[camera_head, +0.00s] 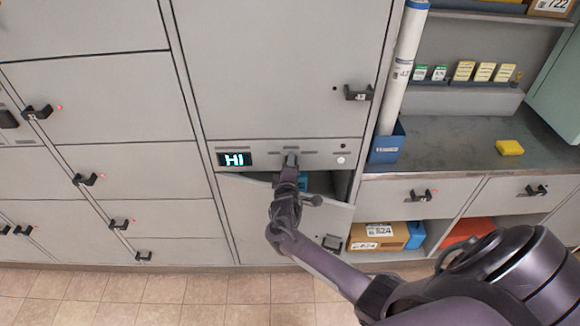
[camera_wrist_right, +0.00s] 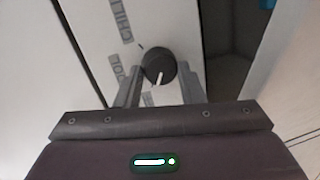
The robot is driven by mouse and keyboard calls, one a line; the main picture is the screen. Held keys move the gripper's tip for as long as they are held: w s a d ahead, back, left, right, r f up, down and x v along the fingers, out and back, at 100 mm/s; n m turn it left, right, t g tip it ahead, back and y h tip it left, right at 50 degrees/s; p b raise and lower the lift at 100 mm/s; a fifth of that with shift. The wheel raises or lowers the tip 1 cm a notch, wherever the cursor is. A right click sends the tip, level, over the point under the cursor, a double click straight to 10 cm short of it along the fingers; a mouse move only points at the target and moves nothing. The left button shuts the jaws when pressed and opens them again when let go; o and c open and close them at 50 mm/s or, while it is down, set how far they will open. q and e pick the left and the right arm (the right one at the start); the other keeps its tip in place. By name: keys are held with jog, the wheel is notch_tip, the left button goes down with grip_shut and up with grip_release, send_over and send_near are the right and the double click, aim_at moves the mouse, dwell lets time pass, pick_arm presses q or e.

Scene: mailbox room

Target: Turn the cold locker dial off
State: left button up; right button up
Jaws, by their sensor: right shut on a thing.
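The cold locker dial (camera_wrist_right: 158,64) is a round dark knob with a white pointer line, on a pale panel in the right wrist view. The pointer is toward the lower part of that picture. My right gripper (camera_wrist_right: 160,82) has a finger on each side of the dial and is shut on it. In the head view my right gripper (camera_head: 290,160) is at the locker's control strip (camera_head: 320,147) and hides the dial. A display (camera_head: 235,159) on the strip reads "HI". My left gripper is not in view.
Below the strip, a locker door (camera_head: 262,222) stands ajar, with a blue thing partly visible inside. Closed lockers with dark handles fill the left. At right are a counter (camera_head: 450,140) with a yellow block (camera_head: 509,147), a blue bin (camera_head: 386,147) and drawers.

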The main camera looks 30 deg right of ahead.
jog(key=shift+r, duration=0.1)
jog(key=o, duration=1)
jog(key=v, duration=0.7)
jog(key=shift+s+a, duration=0.2)
jog(key=shift+s, duration=0.05)
